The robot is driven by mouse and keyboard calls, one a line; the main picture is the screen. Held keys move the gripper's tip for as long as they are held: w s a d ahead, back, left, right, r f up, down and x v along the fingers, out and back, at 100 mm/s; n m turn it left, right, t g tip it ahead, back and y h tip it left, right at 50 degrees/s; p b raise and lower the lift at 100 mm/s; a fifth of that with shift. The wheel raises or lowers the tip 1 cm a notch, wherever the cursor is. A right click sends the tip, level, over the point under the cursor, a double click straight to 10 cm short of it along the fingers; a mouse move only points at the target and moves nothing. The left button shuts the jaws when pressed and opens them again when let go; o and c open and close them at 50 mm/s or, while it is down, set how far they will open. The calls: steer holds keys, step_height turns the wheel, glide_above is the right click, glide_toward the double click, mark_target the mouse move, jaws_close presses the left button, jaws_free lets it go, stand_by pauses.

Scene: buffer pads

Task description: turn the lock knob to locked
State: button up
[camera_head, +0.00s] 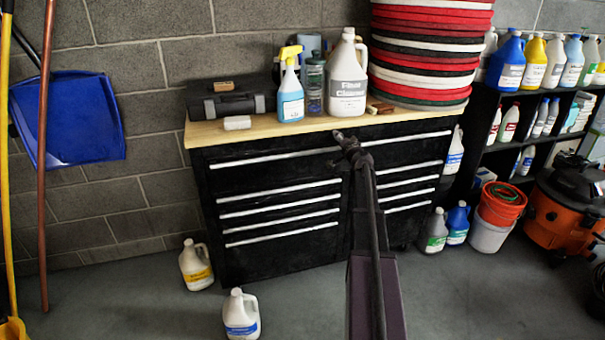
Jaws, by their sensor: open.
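A black tool cabinet (271,238) with a light wooden top (205,132) stands against the wall. Its drawers have long silver handles in two columns. I cannot make out a lock knob on it; my arm and gripper cover part of the strip between the columns. My gripper (340,138) is small and dark in this view, at the height of the top drawers, in front of the cabinet's upper middle. It is open, and nothing shows in it. Whether it touches the cabinet front cannot be told.
On the top stand a blue spray bottle (291,97), a white jug (347,80), a black case (222,98) and stacked pads (425,50). Jugs (241,316) and (195,264) stand on the floor. An orange vacuum (565,210) is at right.

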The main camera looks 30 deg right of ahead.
steer(key=shift+n, duration=0.3)
steer(key=n, duration=0.9)
steer(key=shift+d, duration=0.1)
steer(key=v, duration=1.4)
steer(key=w+a+f+n+g+y, duration=0.1)
steer(key=a+f+y, duration=0.3)
steer(key=a, duration=1)
steer(key=w+a+f+n+g+y, duration=0.1)
steer(key=a+f+n+g+y, duration=0.3)
steer(key=a, duration=1)
steer(key=shift+w+a+f+g+y, duration=0.25)
steer(key=shift+w+f+g+y, duration=0.05)
steer(key=shift+y, duration=0.2)
steer(key=shift+a, duration=0.1)
